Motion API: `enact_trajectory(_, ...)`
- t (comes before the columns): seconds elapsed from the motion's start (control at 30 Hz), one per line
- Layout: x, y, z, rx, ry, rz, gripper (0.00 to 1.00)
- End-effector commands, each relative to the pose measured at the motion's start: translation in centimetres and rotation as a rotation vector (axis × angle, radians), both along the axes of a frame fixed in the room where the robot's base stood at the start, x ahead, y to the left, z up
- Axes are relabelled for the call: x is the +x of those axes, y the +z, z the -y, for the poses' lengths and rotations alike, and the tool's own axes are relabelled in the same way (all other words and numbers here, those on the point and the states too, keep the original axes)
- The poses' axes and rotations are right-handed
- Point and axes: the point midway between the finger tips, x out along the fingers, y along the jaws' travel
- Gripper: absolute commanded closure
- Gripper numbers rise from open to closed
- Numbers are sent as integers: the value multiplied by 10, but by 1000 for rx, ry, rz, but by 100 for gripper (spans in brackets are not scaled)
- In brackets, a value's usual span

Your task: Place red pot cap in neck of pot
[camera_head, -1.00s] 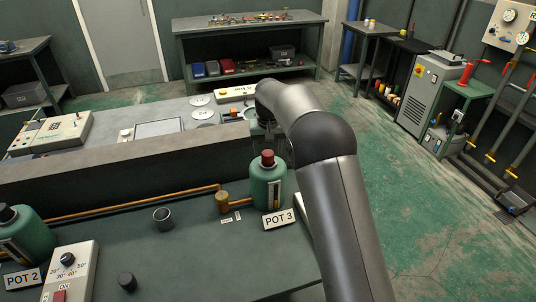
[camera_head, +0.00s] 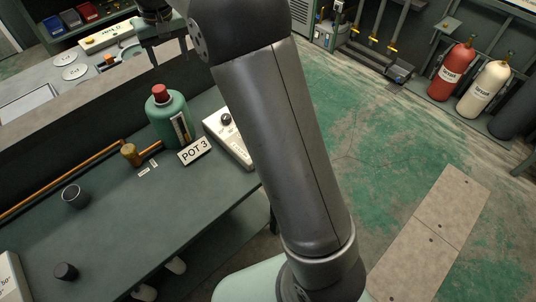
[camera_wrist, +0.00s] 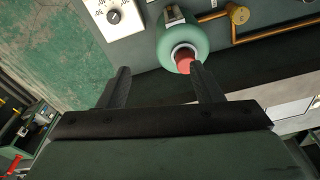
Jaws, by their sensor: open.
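The red pot cap (camera_head: 160,91) sits upright at the top of the green pot labelled POT 3 (camera_head: 168,120). In the wrist view the red cap (camera_wrist: 184,62) shows over the pale ring of the pot's neck (camera_wrist: 183,49); how deep it sits I cannot tell. My gripper (camera_wrist: 160,72) is open and empty, its two fingers spread apart. The right finger's tip appears close beside the cap, and the cap lies toward the right side of the gap.
A dial box (camera_head: 228,138) stands right of the pot. A brass fitting (camera_head: 130,153) and copper pipe (camera_head: 60,185) run left of it. A grey cup (camera_head: 74,196) and a dark cap (camera_head: 66,271) stand on the bench. Red and cream cylinders (camera_head: 453,73) are far right.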

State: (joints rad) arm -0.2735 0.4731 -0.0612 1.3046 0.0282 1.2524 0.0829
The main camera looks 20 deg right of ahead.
Motion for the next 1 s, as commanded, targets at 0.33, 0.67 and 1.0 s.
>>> enact_trajectory(0.33,-229,-21,111,6,-100,-17,41)
enact_trajectory(0.67,-352,-80,135,-7,-136,-26,41)
enact_trajectory(1.0,-356,-83,136,-8,-137,-29,41)
